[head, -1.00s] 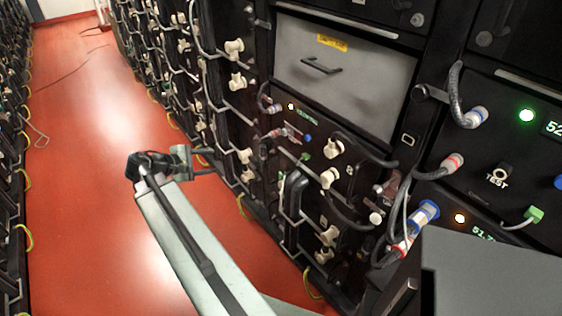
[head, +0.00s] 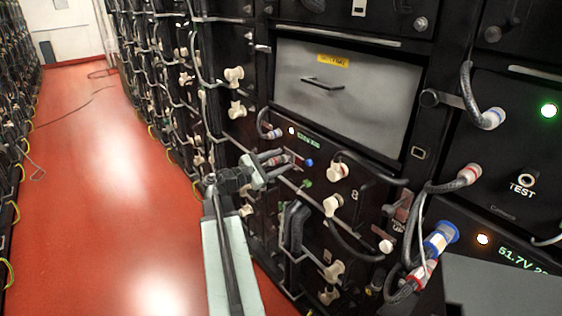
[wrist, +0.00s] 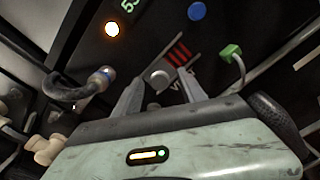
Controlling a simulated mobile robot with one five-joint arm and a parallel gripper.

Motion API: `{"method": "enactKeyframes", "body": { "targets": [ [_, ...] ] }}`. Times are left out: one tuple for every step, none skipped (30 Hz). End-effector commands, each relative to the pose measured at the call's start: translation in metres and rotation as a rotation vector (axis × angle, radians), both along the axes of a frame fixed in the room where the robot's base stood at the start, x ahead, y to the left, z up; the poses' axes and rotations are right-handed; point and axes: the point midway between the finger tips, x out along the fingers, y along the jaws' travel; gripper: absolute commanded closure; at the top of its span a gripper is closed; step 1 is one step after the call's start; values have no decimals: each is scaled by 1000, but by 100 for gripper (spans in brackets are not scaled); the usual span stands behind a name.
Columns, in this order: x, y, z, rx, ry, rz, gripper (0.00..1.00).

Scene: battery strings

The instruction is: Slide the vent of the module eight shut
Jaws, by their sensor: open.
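Module eight (head: 325,180) is a black panel with a small white 8 beside a cream knob, below a grey drawer front. In the wrist view, its vent (wrist: 178,52) shows red slats uncovered, with a round grey knob (wrist: 160,78) at the lower left of the slats. A partly hidden label starting with V is below. My gripper (wrist: 159,76) is open, its two fingers pointing at the panel on either side of the knob. I cannot tell whether they touch it. In the head view, my gripper (head: 277,159) hides part of the vent.
A green plug (wrist: 230,52) with a grey cable is right of the fingers, and a blue button (wrist: 197,11) is above. A grey cable (wrist: 85,88) loops at left. Cream knobs and cables crowd the racks.

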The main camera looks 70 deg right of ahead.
Motion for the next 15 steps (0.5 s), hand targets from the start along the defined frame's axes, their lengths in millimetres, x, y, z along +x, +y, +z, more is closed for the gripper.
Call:
{"method": "enactKeyframes", "body": {
  "targets": [
    [-2, -3, 0, 0, 0, -1, 51],
    [-2, -4, 0, 0, 0, -1, 51],
    [-3, -4, 0, 0, 0, 0, 51],
    [-3, -5, 0, 0, -1, -1, 51],
    [-3, -5, 0, 0, -1, -1, 51],
    [-3, -4, 0, 0, -1, -1, 51],
    [-3, -4, 0, 0, -1, -1, 51],
    [-3, -4, 0, 0, -1, -1, 51],
    [-3, -4, 0, 0, -1, -1, 51],
    [-3, -4, 0, 0, -1, -1, 60],
    [-3, -4, 0, 0, -1, -1, 68],
    [-3, -4, 0, 0, -1, -1, 79],
    [-3, -4, 0, 0, -1, -1, 88],
    [-3, -4, 0, 0, -1, -1, 96],
    [-3, -4, 0, 0, -1, -1, 100]
  ]
}}
